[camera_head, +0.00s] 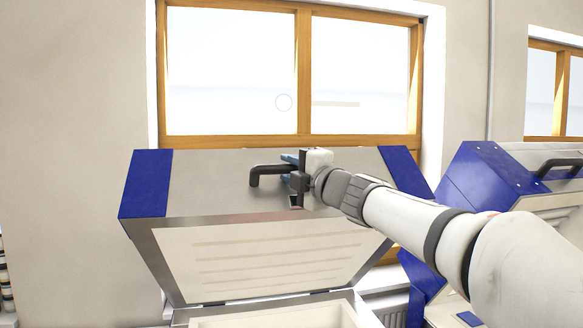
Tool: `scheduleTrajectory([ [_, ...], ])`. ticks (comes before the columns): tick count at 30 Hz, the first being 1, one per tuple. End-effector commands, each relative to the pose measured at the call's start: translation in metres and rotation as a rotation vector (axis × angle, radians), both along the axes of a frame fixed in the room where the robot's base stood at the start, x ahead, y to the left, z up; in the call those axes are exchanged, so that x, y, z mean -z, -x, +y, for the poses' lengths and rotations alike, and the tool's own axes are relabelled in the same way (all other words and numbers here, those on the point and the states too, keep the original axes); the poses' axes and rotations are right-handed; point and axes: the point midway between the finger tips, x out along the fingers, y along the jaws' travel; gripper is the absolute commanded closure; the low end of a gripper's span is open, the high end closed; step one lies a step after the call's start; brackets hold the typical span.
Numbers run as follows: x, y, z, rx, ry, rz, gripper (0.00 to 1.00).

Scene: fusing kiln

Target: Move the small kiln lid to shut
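The kiln lid (220,194) stands raised and open in the head view, a steel panel with blue ends and a pale ribbed inner face. Its black handle (265,171) sticks out from the front face. My gripper (289,169) is at the right part of the handle, with blue-tipped fingers showing above and below the bar. The handle seems to lie between the fingers, but whether they press on it is too small to tell. The gripper body hides the handle's right end. The kiln body (265,312) shows only its upper rim at the bottom edge.
A second blue and steel kiln (490,185) with a black handle stands close on the right, partly behind my arm. A wood-framed window (303,70) and a wall are behind the lid. A radiator (395,312) is low between the kilns. Space above the open lid is clear.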

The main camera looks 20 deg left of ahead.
Motion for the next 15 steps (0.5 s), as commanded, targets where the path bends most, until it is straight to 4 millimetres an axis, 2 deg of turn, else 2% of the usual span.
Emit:
scheduleTrajectory([
  [6, -0.0001, 0.0001, 0.0003, 0.0, 0.0, 0.0, 0.72],
  [15, 0.0, 0.0004, 0.0006, -0.001, 0.0, 0.001, 0.97],
])
